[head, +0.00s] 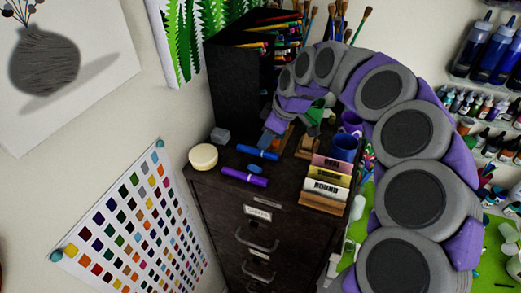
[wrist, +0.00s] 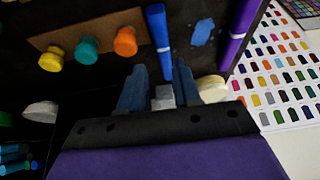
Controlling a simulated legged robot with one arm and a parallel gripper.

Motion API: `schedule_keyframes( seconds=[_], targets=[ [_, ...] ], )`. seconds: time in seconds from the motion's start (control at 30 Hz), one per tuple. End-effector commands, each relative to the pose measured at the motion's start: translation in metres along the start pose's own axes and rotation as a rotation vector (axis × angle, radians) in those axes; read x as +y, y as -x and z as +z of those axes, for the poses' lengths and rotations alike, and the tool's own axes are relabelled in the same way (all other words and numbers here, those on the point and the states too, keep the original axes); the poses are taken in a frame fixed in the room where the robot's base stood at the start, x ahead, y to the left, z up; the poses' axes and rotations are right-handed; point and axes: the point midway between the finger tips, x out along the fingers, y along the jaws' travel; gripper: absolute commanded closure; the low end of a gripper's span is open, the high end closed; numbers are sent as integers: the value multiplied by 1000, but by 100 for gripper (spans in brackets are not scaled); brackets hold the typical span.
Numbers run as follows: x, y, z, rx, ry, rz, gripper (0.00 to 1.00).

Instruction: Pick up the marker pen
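A blue marker pen (head: 258,153) lies on the dark cabinet top (head: 222,166). A purple marker pen (head: 245,177) lies nearer the cabinet's front edge. In the wrist view, the blue marker (wrist: 157,30) points toward my gripper (wrist: 160,66) and the purple marker (wrist: 239,28) is at upper right. My gripper's blue fingers are apart, and the blue marker's near end shows between their tips; the height gap cannot be told. In the head view my gripper (head: 269,134) hangs just behind the blue marker. Nothing is seen held.
Labelled blocks (head: 328,185) and a blue cup (head: 344,147) stand at right. A dark pencil holder (head: 236,85) rises behind.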

Motion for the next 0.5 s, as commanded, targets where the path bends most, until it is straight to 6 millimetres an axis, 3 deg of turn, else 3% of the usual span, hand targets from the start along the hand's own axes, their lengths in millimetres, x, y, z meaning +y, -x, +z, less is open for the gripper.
schedule_keyframes(
  seconds=[0.23, 0.5],
  targets=[
    [-1, -40, -11, -9, 1, -3, 68],
    [5, -43, 1, 3, 0, -3, 68]
  ],
)
